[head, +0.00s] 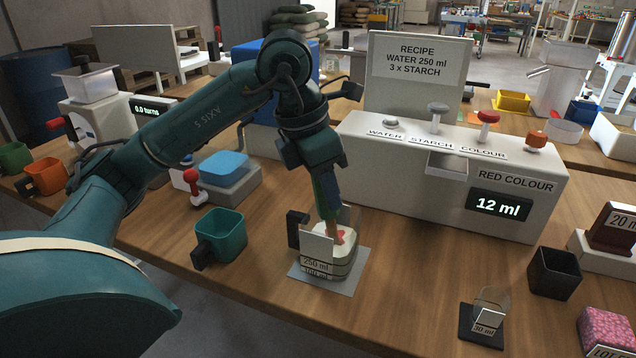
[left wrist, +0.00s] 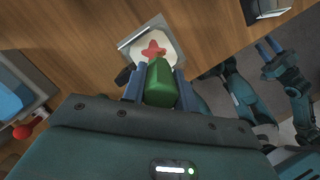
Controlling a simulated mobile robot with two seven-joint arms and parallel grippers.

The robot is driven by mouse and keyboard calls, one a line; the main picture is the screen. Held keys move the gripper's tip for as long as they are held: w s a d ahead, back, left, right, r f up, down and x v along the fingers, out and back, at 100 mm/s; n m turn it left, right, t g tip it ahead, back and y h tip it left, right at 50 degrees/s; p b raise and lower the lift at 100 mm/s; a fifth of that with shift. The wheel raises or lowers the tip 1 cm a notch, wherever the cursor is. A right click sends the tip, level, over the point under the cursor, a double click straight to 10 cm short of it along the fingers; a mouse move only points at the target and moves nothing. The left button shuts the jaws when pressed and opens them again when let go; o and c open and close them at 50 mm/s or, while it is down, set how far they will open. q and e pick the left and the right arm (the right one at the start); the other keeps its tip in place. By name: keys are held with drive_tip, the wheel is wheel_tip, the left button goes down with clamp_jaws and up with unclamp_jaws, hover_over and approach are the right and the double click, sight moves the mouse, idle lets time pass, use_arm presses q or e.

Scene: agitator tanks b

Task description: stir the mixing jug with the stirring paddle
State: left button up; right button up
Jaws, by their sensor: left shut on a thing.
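The mixing jug (head: 341,262) is a clear square vessel with a black handle at its left and a 250 ml label in front. It stands upright on a grey plate and holds whitish contents with a red patch on top, also seen in the left wrist view (left wrist: 152,49). My left gripper (head: 328,203) is above the jug, shut on the green handle of the stirring paddle (left wrist: 161,84). The paddle points down into the jug; its lower end is hidden. My right gripper (left wrist: 268,48) seems to show small at the right of the left wrist view, apart from the jug.
A white dispenser (head: 430,190) with several knobs and a 12 ml display stands behind the jug. A teal cup (head: 221,236) stands left of the jug. A small measuring cup (head: 487,312) and a black cup (head: 554,272) stand to the right. Bare table lies between.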

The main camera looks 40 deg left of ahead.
use_arm(q)
drive_tip(key=shift+w+d, duration=0.1)
drive_tip(key=shift+w, duration=0.15)
drive_tip(key=shift+w+a, duration=0.45)
drive_tip(key=shift+a, duration=0.35)
drive_tip(key=shift+s, duration=0.15)
